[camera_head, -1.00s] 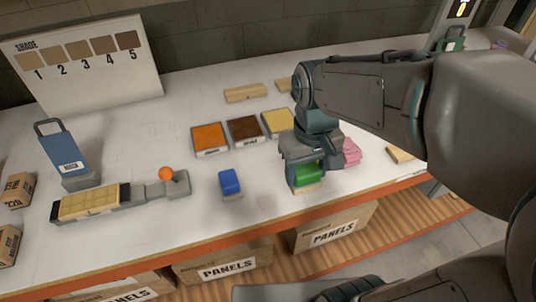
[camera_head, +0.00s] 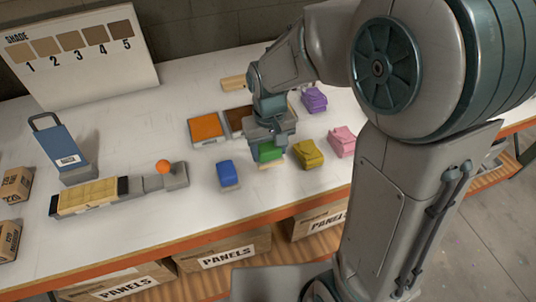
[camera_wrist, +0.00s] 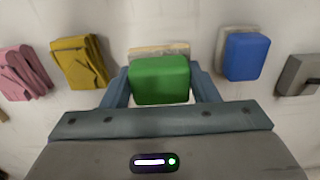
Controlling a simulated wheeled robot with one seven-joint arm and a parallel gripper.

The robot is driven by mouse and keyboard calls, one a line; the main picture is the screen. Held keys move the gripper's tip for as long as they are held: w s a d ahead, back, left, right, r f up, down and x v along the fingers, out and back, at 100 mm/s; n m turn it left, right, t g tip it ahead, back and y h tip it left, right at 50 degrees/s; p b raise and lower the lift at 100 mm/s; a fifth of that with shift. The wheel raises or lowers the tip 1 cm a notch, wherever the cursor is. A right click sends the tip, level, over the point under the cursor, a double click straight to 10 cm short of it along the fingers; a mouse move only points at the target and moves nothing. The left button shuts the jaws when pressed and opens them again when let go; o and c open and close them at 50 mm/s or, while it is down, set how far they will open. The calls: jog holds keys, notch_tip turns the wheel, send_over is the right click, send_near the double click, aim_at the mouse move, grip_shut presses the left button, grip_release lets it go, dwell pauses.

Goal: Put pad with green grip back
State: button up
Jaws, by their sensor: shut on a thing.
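The pad with the green grip (camera_head: 270,152) is in my gripper (camera_head: 268,148), between the blue-gripped pad and the yellow cloth. In the wrist view the green grip (camera_wrist: 158,80) sits between both fingers of my gripper (camera_wrist: 160,88), which are shut on it. The pad's pale base (camera_wrist: 158,51) shows beyond the grip. I cannot tell whether the base touches the table. The blue-gripped pad (camera_head: 226,174) stands on the table to the left; it also shows at the right of the wrist view (camera_wrist: 247,57).
A yellow cloth (camera_head: 308,154), a pink cloth (camera_head: 342,141) and a purple cloth (camera_head: 314,99) lie to the right. Behind my gripper are orange (camera_head: 206,127) and dark brown (camera_head: 240,117) colorant trays. A jig with an orange ball (camera_head: 163,166) stands left.

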aim_at(268, 159)
jog(key=shift+w+a+f, duration=0.1)
jog(key=shift+w+f, duration=0.05)
jog(key=shift+f, duration=1.95)
jog(key=shift+f, duration=0.15)
jog(key=o, duration=0.9)
notch_tip(268, 159, up, 12)
jog(key=shift+r, duration=0.2)
jog(key=s+d+m+t, duration=0.1)
jog(key=s+d, duration=0.3)
jog(key=s+d+m+t, duration=0.1)
jog(key=s+d, duration=0.3)
jog(key=s+d+r+m+t, duration=0.1)
jog(key=s+d, duration=0.3)
jog(key=shift+s, duration=0.2)
jog(key=shift+a, duration=0.1)
